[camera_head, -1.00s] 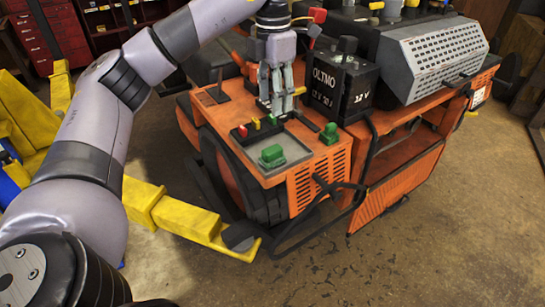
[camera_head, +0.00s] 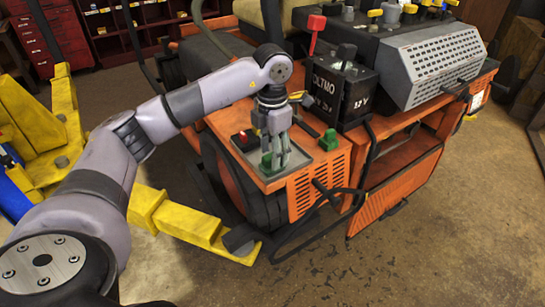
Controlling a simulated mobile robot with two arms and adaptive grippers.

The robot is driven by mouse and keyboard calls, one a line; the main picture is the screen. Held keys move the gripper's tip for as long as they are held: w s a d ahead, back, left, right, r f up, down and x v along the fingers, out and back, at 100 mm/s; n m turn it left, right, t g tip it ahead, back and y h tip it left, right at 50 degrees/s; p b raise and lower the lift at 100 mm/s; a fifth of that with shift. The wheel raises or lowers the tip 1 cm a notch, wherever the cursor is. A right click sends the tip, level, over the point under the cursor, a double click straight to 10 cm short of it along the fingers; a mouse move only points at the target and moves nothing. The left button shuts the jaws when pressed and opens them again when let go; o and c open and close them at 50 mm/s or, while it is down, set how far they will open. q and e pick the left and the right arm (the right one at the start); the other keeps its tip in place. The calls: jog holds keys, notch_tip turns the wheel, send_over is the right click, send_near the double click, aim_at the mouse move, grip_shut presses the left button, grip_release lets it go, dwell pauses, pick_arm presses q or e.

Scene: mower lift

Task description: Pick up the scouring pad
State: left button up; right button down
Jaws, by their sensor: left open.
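A small green block, which looks like the scouring pad (camera_head: 266,161), lies in the shallow grey tray (camera_head: 250,149) on top of the orange mower. It is partly hidden by the fingers of my left gripper (camera_head: 276,164). This gripper points down over the tray, open, with its fingertips at the green block. I cannot tell whether they touch it. My right gripper is not in view.
Another green piece (camera_head: 328,140) sits on the orange deck to the right of the tray. A red piece (camera_head: 243,137) is at the tray's left.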

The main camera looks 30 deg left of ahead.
pick_arm(q)
jog(key=shift+f, duration=0.8)
jog(key=shift+c, duration=0.3)
grip_shut()
